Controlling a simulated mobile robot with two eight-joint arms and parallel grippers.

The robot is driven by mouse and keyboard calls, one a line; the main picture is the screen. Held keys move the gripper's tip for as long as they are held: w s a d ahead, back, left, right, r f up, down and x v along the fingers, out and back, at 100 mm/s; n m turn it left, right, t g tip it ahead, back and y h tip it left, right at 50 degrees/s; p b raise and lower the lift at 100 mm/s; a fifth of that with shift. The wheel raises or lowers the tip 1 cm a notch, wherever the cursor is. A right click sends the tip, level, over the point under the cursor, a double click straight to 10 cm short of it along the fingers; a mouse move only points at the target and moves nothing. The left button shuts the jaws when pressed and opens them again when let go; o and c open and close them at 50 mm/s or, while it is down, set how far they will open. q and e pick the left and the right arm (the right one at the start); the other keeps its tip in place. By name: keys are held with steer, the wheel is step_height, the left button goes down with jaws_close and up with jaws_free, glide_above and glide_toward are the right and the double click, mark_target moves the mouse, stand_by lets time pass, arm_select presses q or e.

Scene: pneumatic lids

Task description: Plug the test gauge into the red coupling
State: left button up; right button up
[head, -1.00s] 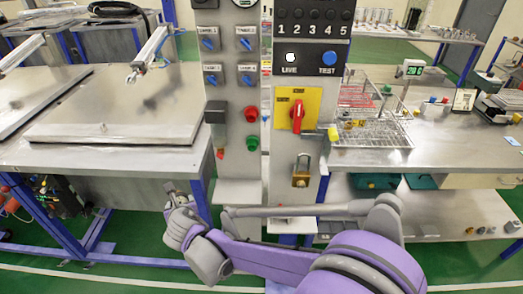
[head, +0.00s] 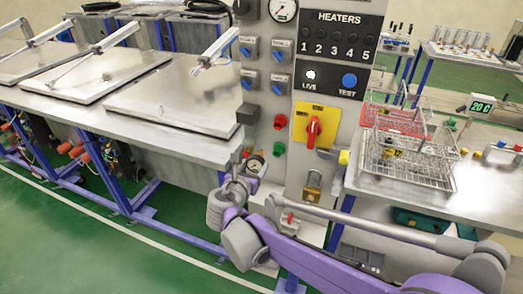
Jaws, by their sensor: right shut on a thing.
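My right gripper (head: 243,171), on the purple arm from the lower right, is in front of the control panel's lower left edge. It is shut on the test gauge (head: 256,164), a small round dial with a pale face. The fingers and wrist partly hide the gauge, and its plug end is not clear. Small red-orange fittings (head: 77,151) show under the left benches, well to the left of the gripper and apart from it. I cannot tell which of them is the red coupling. My left gripper is not in view.
The control panel (head: 340,92) stands in the middle with a red rotary switch (head: 313,130) and a padlock (head: 312,187). Benches with metal lids (head: 175,92) are on the left. Wire baskets (head: 410,165) stand on the right bench. Green floor (head: 60,235) at the left is clear.

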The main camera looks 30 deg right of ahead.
mark_target(259, 156)
steer(key=shift+m+g+h, duration=0.3)
steer(key=shift+m+h, duration=0.3)
steer(key=shift+h, duration=0.2)
steer(key=r, duration=0.1)
steer(key=d+r, duration=0.1)
steer(key=r, duration=0.2)
steer(key=shift+s+d+r, duration=0.1)
steer(key=shift+s+d, duration=0.15)
steer(key=shift+s, duration=0.05)
steer(key=shift+d, duration=0.1)
steer(key=shift+w+d, duration=0.9)
steer(key=shift+d, duration=0.2)
steer(key=shift+w+d, duration=0.9)
steer(key=shift+d, duration=0.15)
steer(key=shift+w+d+b, duration=0.4)
steer(key=shift+w+d, duration=0.7)
steer(key=shift+d, duration=0.15)
